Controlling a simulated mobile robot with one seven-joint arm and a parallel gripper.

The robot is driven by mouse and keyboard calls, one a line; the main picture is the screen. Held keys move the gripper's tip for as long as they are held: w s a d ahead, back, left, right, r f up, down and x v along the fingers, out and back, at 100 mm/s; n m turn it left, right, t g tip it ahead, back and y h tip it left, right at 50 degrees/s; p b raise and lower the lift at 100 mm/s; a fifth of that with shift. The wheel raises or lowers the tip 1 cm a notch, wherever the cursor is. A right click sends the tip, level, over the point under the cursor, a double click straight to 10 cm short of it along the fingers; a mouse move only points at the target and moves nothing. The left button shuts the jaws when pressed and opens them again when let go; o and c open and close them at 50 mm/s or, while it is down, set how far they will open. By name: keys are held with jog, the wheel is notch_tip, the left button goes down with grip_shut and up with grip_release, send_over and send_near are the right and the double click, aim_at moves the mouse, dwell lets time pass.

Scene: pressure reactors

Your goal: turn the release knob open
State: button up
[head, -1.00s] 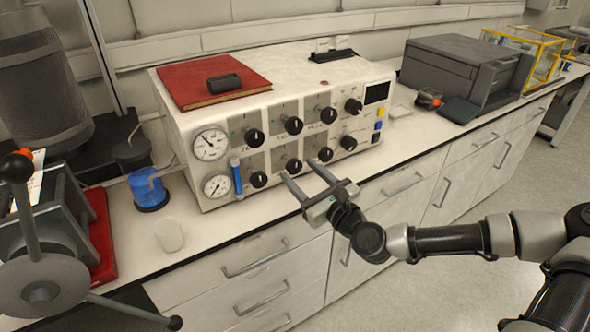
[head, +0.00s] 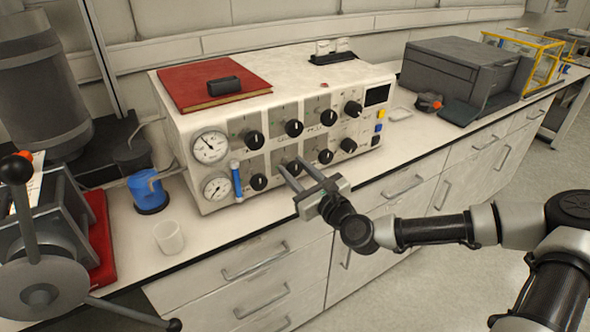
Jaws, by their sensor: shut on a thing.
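A cream control box (head: 215,112) stands on the bench with two rows of black knobs on its front. My gripper (head: 293,165) reaches the front from the lower right. Its two fingers lie either side of the middle knob of the lower row (head: 294,168) and are shut on it. The fingers partly hide this knob. The labels are too small to read, so I cannot tell by name which knob is the release knob.
Neighbouring knobs sit close by, at left (head: 258,182) and right (head: 325,157). Two gauges (head: 210,147) and a blue tube (head: 236,180) are at the box's left. A red book (head: 200,88) lies on top. A white beaker (head: 168,237) stands at the bench front.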

jog(key=shift+n, duration=0.3)
jog(key=n, duration=0.6)
jog(key=n+b, duration=0.1)
jog(key=n, duration=0.2)
jog(key=shift+f+n, duration=0.1)
jog(key=shift+n, duration=0.3)
jog(key=n, duration=0.3)
jog(key=shift+n, duration=0.3)
jog(key=n+b, duration=0.1)
jog(key=n, duration=0.4)
jog(key=shift+b, duration=0.3)
jog(key=shift+n+b, duration=0.75)
jog(key=shift+n, duration=1.65)
jog(key=o, duration=1.1)
jog(key=shift+c, duration=0.2)
